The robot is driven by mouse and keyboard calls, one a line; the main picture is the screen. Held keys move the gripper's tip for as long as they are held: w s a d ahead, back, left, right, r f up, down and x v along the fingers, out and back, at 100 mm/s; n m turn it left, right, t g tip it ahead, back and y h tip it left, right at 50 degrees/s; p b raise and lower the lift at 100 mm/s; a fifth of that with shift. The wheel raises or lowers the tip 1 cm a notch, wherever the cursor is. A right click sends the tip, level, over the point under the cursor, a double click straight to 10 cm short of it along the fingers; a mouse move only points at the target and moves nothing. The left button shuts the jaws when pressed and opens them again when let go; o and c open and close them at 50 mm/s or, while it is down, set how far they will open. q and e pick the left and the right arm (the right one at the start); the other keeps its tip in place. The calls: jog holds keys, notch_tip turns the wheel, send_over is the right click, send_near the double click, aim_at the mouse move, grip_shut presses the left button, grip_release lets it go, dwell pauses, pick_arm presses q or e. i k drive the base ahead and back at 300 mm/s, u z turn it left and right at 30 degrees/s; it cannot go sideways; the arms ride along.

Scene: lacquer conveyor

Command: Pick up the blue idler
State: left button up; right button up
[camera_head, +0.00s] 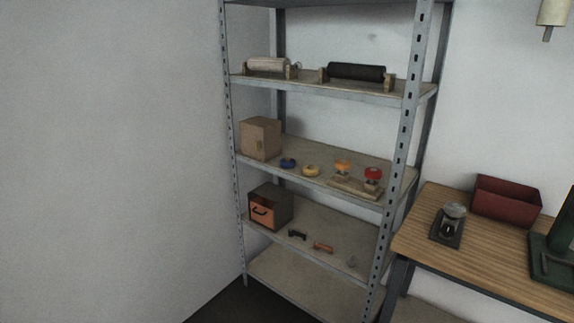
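A small round blue piece (288,162), which looks like the blue idler, lies on the middle shelf (270,172) of a grey metal rack. It sits just right of a tan box (260,138) and left of a yellow round piece (311,171). Further right on the same shelf, an orange piece (343,166) and a red piece (373,174) stand on a wooden stand (352,188). Neither of my grippers shows in the head view.
The upper shelf holds a pale roller (267,64) and a black roller (357,72). A lower shelf holds a dark box with an orange front (264,212) and small tools. A metal upright (408,120) edges the rack. A wooden table (480,246) with a red bin (506,200) stands right.

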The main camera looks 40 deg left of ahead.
aim_at(285, 164)
jog(key=u, duration=1.25)
